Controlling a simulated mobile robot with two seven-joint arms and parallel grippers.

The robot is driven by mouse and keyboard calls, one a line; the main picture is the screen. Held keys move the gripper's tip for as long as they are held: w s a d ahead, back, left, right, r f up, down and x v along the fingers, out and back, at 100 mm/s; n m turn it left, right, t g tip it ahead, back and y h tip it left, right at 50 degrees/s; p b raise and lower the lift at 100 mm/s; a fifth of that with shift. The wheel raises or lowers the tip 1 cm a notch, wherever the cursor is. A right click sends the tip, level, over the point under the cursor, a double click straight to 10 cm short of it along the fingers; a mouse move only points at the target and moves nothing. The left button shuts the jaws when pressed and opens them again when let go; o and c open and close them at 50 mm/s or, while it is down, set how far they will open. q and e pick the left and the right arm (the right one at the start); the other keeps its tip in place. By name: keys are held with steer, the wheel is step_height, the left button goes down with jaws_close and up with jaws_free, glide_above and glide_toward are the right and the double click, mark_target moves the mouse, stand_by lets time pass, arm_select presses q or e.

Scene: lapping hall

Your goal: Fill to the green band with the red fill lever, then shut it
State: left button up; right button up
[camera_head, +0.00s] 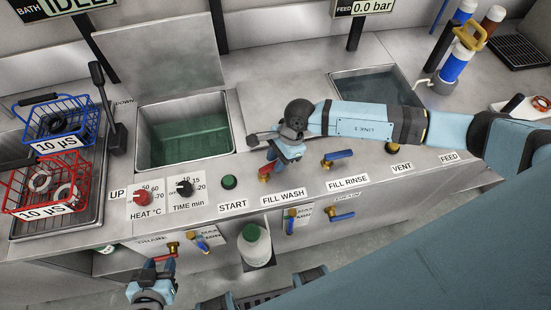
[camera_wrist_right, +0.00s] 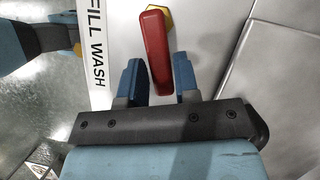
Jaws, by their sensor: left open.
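The red fill lever (camera_head: 265,170) sits on a brass valve by the FILL WASH label (camera_head: 284,196), partly hidden by my right gripper (camera_head: 283,153). In the right wrist view the red lever (camera_wrist_right: 154,45) reaches between the open blue fingers of my right gripper (camera_wrist_right: 160,80), with a gap on both sides. My left gripper (camera_head: 160,266) is open and empty, low in front of the bench.
A rinse tank (camera_head: 375,84) lies behind my right arm. Blue (camera_head: 65,121) and red (camera_head: 45,188) baskets stand at left. A white bottle (camera_head: 254,245) stands under the front edge, among lower valves.

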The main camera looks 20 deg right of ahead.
steer(key=shift+o, duration=1.3)
steer(key=s+b+v, duration=0.1)
steer(key=v, duration=1.2)
steer(key=shift+w+r+b, duration=0.3)
steer(key=shift+w+r, duration=0.1)
steer(key=shift+r, duration=0.05)
stand_by(5.0)
